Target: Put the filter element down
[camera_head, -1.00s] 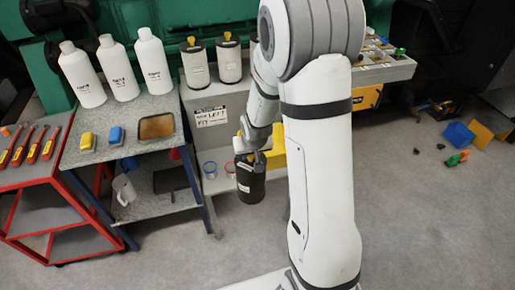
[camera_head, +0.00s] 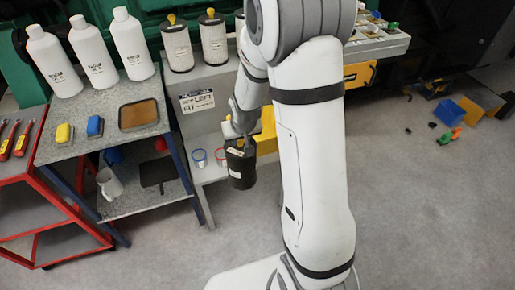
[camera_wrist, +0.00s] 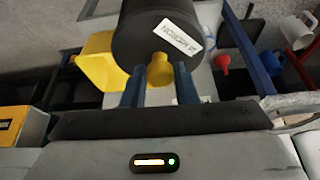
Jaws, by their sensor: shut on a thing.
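My gripper (camera_head: 238,138) is shut on a dark filter element (camera_head: 240,168). The wrist view shows its dark round body (camera_wrist: 150,30) with a white label and a yellow knob (camera_wrist: 160,72) between my two blue fingers (camera_wrist: 160,88). In the head view the element hangs roughly upright, in front of the grey shelf unit (camera_head: 210,122), above the floor. Pale filters with dark tops and yellow knobs, including a left one (camera_head: 176,45) and another (camera_head: 212,40), stand on top of that unit. My arm hides part of the row.
Left of the shelf, a table (camera_head: 95,152) carries white bottles (camera_head: 92,50), a yellow block, a blue block and a brown tray (camera_head: 138,114). A red cart (camera_head: 50,215) stands at far left. A yellow bin (camera_head: 267,132) is behind my gripper. Floor at right is largely clear.

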